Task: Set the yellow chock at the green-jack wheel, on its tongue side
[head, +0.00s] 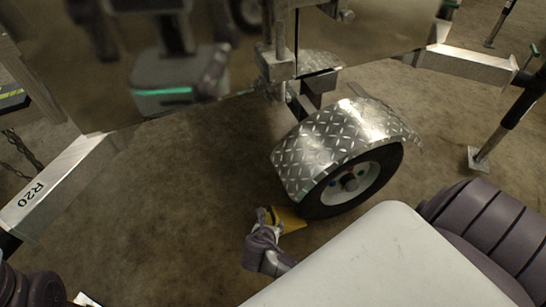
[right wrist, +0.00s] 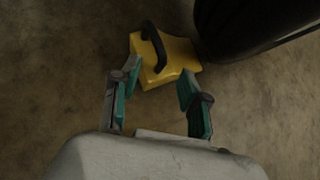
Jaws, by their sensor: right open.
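The yellow chock (head: 291,220) lies on the floor against or just beside the left side of the trailer wheel (head: 350,184). In the right wrist view the chock (right wrist: 176,57) has a black handle (right wrist: 153,42) on top, and its right end is close to the dark tyre (right wrist: 232,30). I cannot tell whether they touch. My right gripper (head: 268,219) is low beside the chock. In the right wrist view its teal-padded fingers (right wrist: 160,76) are spread apart, with the chock at and beyond their tips. My left gripper is not in view.
A diamond-plate fender (head: 335,143) covers the wheel. A beam marked R20 (head: 60,185) runs at the left; another beam (head: 465,61) is at the right. A dark leg with a foot plate (head: 480,160) stands right, near a green handle (head: 535,50). Floor left of the chock is clear.

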